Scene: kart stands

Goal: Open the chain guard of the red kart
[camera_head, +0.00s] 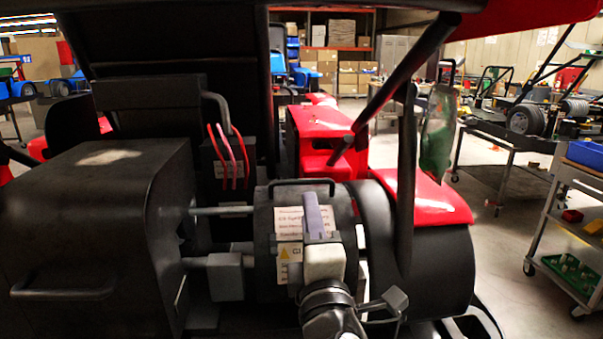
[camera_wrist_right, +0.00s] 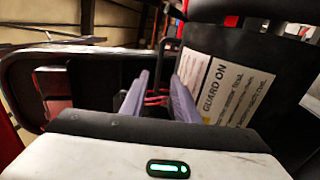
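The chain guard (camera_head: 263,235) is a curved black cover with white paper labels on the kart's rear, right of the black box-shaped housing. It appears down. Its thin black handle (camera_head: 301,181) stands along its top edge. My right gripper (camera_head: 313,207) is over the guard's labelled face, its grey-purple fingers pointing up at the handle. In the right wrist view, the right gripper (camera_wrist_right: 160,78) has its two fingers apart with a clear gap. The handle (camera_wrist_right: 168,42) shows just beyond the tips; contact cannot be told. A "GUARD ON" label (camera_wrist_right: 228,88) is right of them. My left gripper is not in view.
The black housing (camera_head: 95,225) with a bar handle fills the left. A dark strut (camera_head: 407,180) rises right of the guard, near red bodywork (camera_head: 425,195). Red and pink cables (camera_head: 228,157) run behind. A grey cart (camera_head: 565,225) stands at right, with open floor before it.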

